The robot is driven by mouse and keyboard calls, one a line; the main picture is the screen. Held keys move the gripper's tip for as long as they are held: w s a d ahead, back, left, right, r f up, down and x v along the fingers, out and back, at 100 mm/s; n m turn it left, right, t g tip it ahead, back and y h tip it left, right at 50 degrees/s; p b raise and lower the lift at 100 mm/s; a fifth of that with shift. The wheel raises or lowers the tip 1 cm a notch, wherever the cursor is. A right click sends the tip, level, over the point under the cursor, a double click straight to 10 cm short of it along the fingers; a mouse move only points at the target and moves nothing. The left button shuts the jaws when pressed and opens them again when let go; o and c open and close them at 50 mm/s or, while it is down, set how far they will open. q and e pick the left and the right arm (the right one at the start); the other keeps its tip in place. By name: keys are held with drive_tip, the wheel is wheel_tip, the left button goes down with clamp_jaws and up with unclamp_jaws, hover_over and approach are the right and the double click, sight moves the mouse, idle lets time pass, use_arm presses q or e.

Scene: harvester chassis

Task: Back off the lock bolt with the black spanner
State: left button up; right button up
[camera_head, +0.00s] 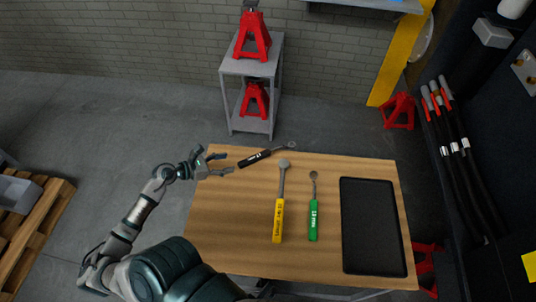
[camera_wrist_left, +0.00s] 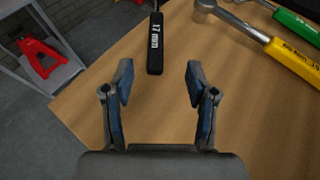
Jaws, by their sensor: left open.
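The black spanner (camera_head: 258,157) lies near the back left edge of the wooden table, its handle pointing to the left gripper and its ring end to the right. In the left wrist view its black handle (camera_wrist_left: 155,45), marked 17 mm, is ahead of the fingers, centred between them and apart from them. My left gripper (camera_head: 228,162) is open and empty, just left of the handle; its two fingers also show in the left wrist view (camera_wrist_left: 158,85). I cannot make out the lock bolt. My right gripper is not in view.
A yellow-handled tool (camera_head: 278,218) and a green-handled spanner (camera_head: 313,218) lie mid-table. A black tray (camera_head: 346,230) is at the right. A grey shelf with red jack stands (camera_head: 254,38) is behind the table. The dark chassis with hoses (camera_head: 462,150) stands at the right.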

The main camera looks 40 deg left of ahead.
use_arm(q)
approach(257, 155)
drive_tip(key=w+d, duration=0.1)
drive_tip(key=w+d+f, duration=0.1)
drive_tip(key=w, duration=0.1)
drive_tip(key=shift+d+b, duration=0.25)
drive_tip(key=shift+b, duration=0.05)
drive_tip(key=shift+w+d+f, duration=0.1)
drive_tip(key=shift+w+f, duration=0.05)
drive_tip(key=shift+w, duration=0.05)
drive_tip(key=shift+w+f, duration=0.3)
drive_tip(key=shift+w, duration=0.2)
drive_tip(key=x, duration=0.3)
drive_tip(key=shift+w+a+f+b, duration=0.25)
drive_tip(key=shift+w+b, duration=0.1)
drive_tip(key=shift+w, duration=0.1)
drive_tip(key=shift+w+d, duration=0.2)
drive_tip(key=shift+w, duration=0.05)
drive_tip(key=shift+d, duration=0.2)
drive_tip(key=shift+a, duration=0.15)
drive_tip(key=c, duration=0.9)
drive_tip(key=shift+a, duration=0.1)
clamp_jaws()
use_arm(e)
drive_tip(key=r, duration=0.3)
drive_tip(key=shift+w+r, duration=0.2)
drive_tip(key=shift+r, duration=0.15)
